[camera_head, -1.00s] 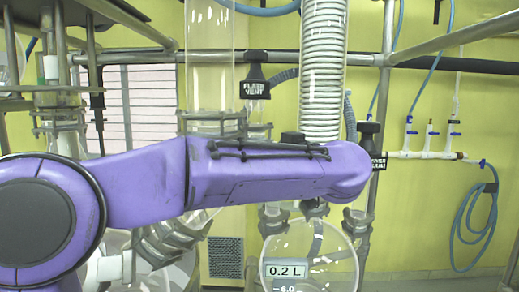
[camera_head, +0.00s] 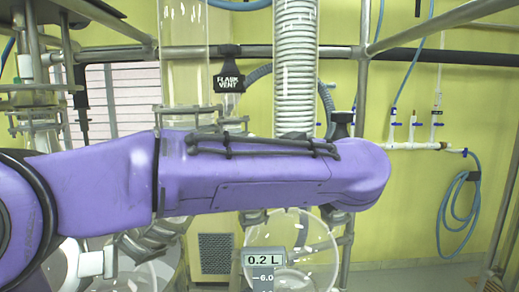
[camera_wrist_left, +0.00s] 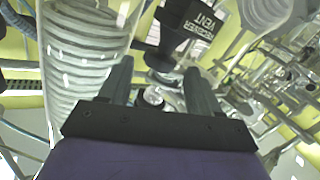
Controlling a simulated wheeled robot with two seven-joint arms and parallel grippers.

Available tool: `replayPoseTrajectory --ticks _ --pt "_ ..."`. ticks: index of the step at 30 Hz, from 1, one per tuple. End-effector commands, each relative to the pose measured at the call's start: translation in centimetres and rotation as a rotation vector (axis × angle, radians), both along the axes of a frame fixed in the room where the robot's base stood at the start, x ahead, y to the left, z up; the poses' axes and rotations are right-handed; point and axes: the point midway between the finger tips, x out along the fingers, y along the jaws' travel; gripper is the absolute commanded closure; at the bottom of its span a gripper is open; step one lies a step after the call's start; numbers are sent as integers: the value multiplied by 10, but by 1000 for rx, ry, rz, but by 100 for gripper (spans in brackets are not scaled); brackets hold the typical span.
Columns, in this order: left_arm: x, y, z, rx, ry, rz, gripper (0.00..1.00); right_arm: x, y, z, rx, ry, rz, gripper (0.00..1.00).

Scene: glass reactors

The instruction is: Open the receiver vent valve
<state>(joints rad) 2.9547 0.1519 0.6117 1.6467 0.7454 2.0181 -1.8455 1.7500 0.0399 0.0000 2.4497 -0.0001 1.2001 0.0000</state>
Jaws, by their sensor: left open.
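The receiver vent valve has a black handle (camera_wrist_left: 187,28) with white lettering, seen at the top of the left wrist view. In the head view only its black top (camera_head: 342,119) shows above my purple left arm, which hides the label. My left gripper (camera_wrist_left: 157,78) is open, its two dark fingers apart and pointing toward the valve. The handle appears just beyond the fingertips, not between them; whether they touch is unclear. In the head view the left gripper is hidden behind my arm. My right gripper is not in view.
A glass column with a white coil (camera_head: 296,75) stands left of the valve and close to the left finger in the wrist view. The black flask vent handle (camera_head: 228,78) is farther left. A round glass vessel (camera_head: 310,242) marked 0.2 L hangs below my arm.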

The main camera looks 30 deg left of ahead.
Motion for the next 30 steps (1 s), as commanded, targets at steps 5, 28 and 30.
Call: replayPoseTrajectory --ticks 5,28,30 --pt "2 13 -20 -362 -330 -111 37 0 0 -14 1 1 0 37" --pt "-71 55 1 -2333 -1625 -78 37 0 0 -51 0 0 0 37" --pt "-70 56 4 -2371 -1641 -68 37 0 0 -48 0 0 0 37"
